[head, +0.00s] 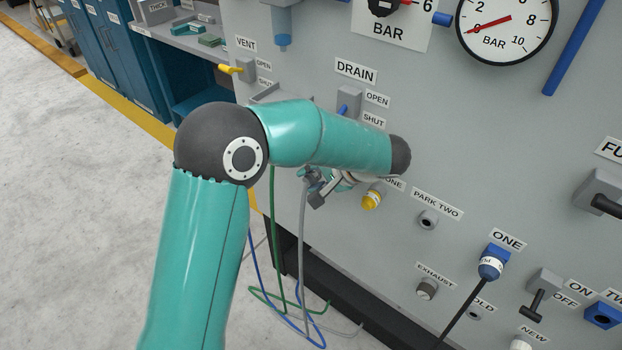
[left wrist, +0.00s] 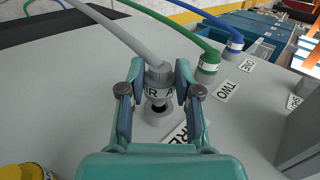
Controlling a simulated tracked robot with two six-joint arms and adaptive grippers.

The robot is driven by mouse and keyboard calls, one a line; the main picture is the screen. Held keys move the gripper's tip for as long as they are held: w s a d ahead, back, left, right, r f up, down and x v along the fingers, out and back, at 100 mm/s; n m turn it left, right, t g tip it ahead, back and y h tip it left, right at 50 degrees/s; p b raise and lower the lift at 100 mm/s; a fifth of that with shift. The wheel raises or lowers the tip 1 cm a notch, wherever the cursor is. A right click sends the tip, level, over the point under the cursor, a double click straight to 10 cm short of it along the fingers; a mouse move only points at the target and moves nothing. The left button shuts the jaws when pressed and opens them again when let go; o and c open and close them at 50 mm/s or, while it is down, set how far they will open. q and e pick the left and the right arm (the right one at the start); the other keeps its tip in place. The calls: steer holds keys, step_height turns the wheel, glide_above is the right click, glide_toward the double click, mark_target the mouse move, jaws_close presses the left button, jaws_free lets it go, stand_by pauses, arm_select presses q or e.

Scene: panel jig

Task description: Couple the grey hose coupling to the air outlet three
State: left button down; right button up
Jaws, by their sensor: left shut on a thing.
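The grey hose coupling (left wrist: 158,78) is between the two fingers of my left gripper (left wrist: 160,98) in the left wrist view, with its grey hose (left wrist: 110,27) running up and left. Just below it is a grey round socket (left wrist: 157,115) with a dark hole partly showing; the coupling's lower end appears slightly apart from it. The label beside this socket (left wrist: 180,136) is mostly hidden by my gripper, so I cannot read it as three. In the head view my left gripper (head: 322,188) is partly hidden behind my forearm. My right gripper is not in view.
A green hose coupling (left wrist: 209,62) sits by label TWO and a blue one (left wrist: 235,43) by label ONE. A yellow coupling (head: 372,200) sits close to my arm. The PARK TWO socket (head: 428,221) is empty. Hoses (head: 302,230) hang down the panel front.

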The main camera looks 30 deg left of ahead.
arm_select(q)
steer(key=shift+w, duration=1.05)
steer(key=c, duration=0.7)
jaws_free()
steer(key=shift+d, duration=0.1)
steer(key=v, duration=1.2)
steer(key=shift+f, duration=0.1)
